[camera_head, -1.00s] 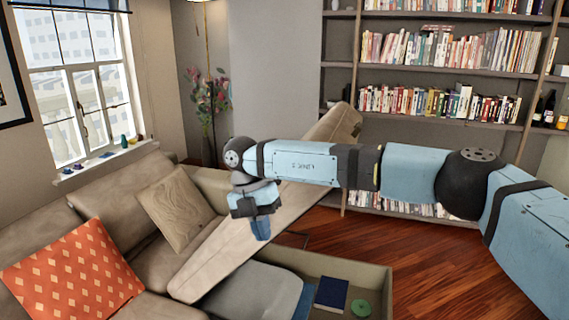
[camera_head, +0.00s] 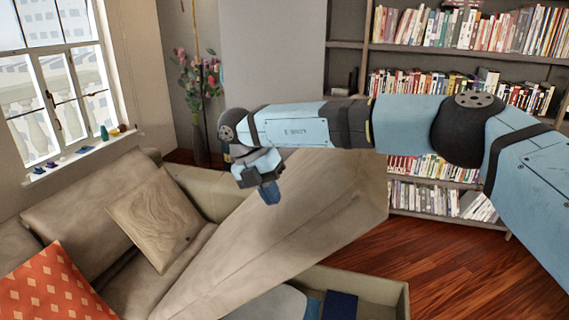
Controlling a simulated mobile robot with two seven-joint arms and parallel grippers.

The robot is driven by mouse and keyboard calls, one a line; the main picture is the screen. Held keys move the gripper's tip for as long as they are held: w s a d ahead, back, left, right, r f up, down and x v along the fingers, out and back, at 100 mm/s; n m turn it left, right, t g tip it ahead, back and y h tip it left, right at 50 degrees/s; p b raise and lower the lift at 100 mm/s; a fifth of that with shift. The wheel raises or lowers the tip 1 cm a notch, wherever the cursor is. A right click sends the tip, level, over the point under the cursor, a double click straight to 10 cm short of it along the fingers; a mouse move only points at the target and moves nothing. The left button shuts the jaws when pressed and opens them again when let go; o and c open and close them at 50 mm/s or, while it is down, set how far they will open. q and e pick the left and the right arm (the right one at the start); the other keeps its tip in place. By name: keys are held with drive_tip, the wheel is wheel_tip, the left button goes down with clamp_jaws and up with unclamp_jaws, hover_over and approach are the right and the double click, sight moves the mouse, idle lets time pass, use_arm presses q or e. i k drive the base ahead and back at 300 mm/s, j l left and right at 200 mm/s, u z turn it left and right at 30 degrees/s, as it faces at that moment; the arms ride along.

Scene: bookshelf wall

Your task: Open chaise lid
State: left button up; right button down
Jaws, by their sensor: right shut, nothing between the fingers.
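The beige chaise lid (camera_head: 300,235) is raised and tilted over its storage box. Its high end is toward the bookshelf and its low end meets the sofa seat. The box rim (camera_head: 385,284) shows at the bottom, with a dark blue book (camera_head: 340,305) and a grey folded thing (camera_head: 275,303) inside. My right gripper (camera_head: 270,192) is shut and empty, pointing down in front of the lid's upper side. I cannot tell whether it touches the lid. Part of the lid is hidden behind my right arm. My left gripper is not in view.
The sofa holds a tan cushion (camera_head: 155,220) and an orange patterned cushion (camera_head: 55,287) at the left. A full bookshelf (camera_head: 440,55) stands behind. A flower vase (camera_head: 200,140) is in the back corner. Wooden floor (camera_head: 470,265) is free at the right.

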sight(368, 209)
drive_tip(key=i, duration=1)
